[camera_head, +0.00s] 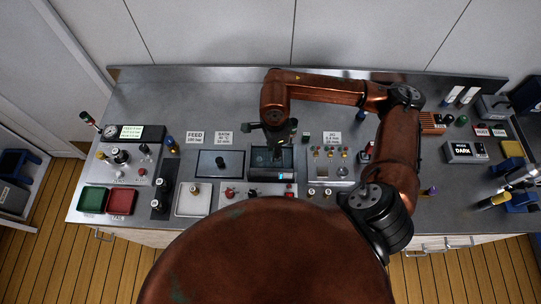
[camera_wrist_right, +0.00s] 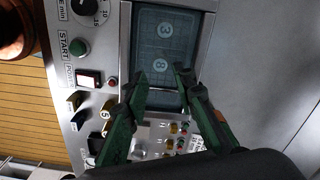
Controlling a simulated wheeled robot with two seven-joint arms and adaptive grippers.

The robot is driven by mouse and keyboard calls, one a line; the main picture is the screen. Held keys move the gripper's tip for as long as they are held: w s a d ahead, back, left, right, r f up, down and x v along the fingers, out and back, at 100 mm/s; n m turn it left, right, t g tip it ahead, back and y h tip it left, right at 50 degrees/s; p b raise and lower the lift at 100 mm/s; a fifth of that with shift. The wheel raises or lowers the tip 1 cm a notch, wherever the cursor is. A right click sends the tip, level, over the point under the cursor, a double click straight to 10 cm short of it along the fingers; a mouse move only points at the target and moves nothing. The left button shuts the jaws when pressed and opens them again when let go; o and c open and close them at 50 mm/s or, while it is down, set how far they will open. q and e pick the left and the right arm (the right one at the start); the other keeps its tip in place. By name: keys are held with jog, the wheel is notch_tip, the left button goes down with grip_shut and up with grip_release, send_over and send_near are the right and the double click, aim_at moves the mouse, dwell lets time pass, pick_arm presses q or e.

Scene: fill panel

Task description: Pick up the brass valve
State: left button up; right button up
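My right gripper (camera_head: 275,135) hangs over the dark recessed panel (camera_head: 260,158) in the middle of the bench. In the right wrist view its two fingers (camera_wrist_right: 160,77) are spread apart over the panel, with nothing between them. Several small brass-coloured pieces (camera_head: 317,153) stand on the grey plate to the right of that panel. They also show in the right wrist view (camera_wrist_right: 173,128), below the fingertips. I cannot tell which of them is the brass valve. My left gripper is in neither view.
A white tray (camera_head: 183,207) with a small brass-topped piece stands left of centre. Green (camera_head: 92,200) and red (camera_head: 121,202) bins are at the left. A button panel (camera_wrist_right: 88,75) lies beside the recess. The bench's back strip is clear.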

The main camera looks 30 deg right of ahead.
jog(key=shift+s+f, duration=0.25)
jog(key=shift+f, duration=0.15)
jog(key=f, duration=0.1)
jog(key=f+p, duration=0.1)
jog(key=shift+w+f, duration=0.3)
jog(key=shift+w, duration=0.1)
notch_tip(320, 180, down, 2)
jog(key=shift+s+f, duration=0.1)
jog(key=shift+s, duration=0.05)
jog(key=shift+s+f, duration=0.2)
jog(key=shift+o, duration=0.3)
jog(key=shift+w+f, duration=0.2)
jog(key=shift+w, duration=0.05)
jog(key=shift+s+r, duration=0.1)
jog(key=c, duration=0.5)
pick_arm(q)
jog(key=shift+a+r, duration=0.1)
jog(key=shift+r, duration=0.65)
pick_arm(e)
grip_shut()
jog(key=shift+r, duration=0.1)
